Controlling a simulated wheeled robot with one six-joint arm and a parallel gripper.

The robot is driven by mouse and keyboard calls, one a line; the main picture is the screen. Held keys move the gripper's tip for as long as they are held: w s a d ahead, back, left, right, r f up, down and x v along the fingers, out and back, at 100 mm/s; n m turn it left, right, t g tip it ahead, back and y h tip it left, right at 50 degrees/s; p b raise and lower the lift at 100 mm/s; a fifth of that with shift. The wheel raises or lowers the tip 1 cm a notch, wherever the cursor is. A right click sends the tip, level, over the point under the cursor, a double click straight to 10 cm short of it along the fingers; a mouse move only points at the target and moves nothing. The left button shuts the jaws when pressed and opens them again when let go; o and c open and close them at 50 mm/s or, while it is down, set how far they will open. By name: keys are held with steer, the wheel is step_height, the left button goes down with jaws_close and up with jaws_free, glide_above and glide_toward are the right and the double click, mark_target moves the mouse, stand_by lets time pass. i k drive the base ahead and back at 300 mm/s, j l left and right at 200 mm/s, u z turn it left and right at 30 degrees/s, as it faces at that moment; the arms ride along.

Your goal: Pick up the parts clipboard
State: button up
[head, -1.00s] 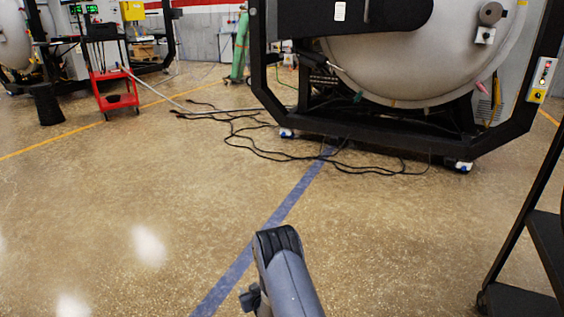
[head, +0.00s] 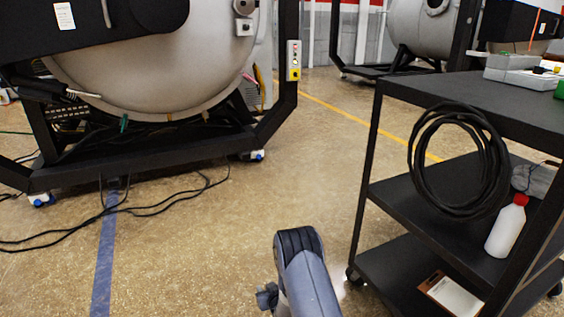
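A brown clipboard (head: 430,286) with a white sheet on it lies flat on the bottom shelf of the black cart (head: 440,92) at the right. Its lower right part is cut off by the cart's frame and shelf edge. Part of my grey arm shows at the bottom middle, to the left of the cart. My gripper itself is not in the picture, so its opening cannot be seen.
A coil of black cable (head: 416,150) hangs on the cart's side. A white bottle with a red cap (head: 505,228) stands on its middle shelf. A large furnace (head: 150,85) stands at the left, with black cables (head: 150,210) on the floor. Open floor lies between furnace and cart.

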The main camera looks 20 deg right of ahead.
mark_target(453, 298)
steer(key=i+j+z, duration=0.1)
steer(key=i+z, duration=0.15)
steer(key=z, duration=0.2)
steer(key=i+j+z, duration=0.2)
steer(key=z, duration=0.25)
steer(key=i+j+z, duration=0.15)
steer(key=z, duration=0.35)
steer(key=i+j+z, duration=0.1)
steer(key=j+z, duration=0.35)
steer(key=i+j+z, duration=0.2)
steer(key=j+z, duration=0.3)
steer(key=i+j+z, duration=0.1)
steer(key=j+z, duration=0.4)
steer(key=j, duration=0.2)
steer(key=j+z, duration=0.45)
steer(key=j, duration=0.15)
